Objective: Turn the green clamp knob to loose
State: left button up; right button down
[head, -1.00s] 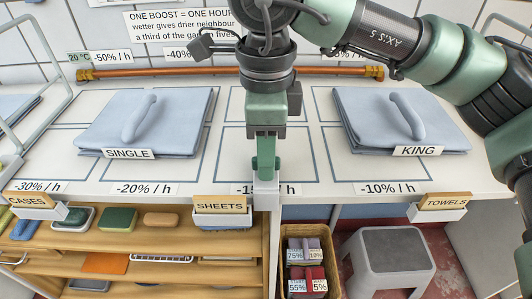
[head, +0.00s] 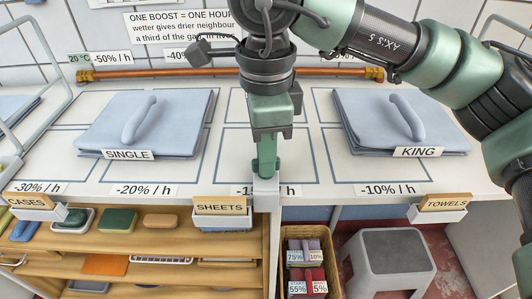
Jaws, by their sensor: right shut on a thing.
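The green clamp knob (head: 266,172) stands at the front edge of the white worktop, on a pale clamp block (head: 266,194). My right gripper (head: 266,158) reaches down onto it from above and is shut on it. The gripper's fingers cover the top of the knob, so I cannot read whether it is loose or tight. My left gripper is not in the head view.
Folded blue stacks labelled SINGLE (head: 150,120) and KING (head: 398,120) lie either side. A copper pipe (head: 200,73) runs along the back. Below are a wooden shelf (head: 170,235), a basket (head: 309,240) and a grey step stool (head: 388,265).

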jog(key=n, duration=0.9)
jog(key=shift+n, duration=0.4)
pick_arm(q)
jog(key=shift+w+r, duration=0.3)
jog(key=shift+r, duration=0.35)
pick_arm(e)
jog(key=n, duration=0.6)
jog(key=shift+n, duration=0.3)
jog(key=c, duration=1.5)
grip_release()
jog(key=shift+o, duration=0.2)
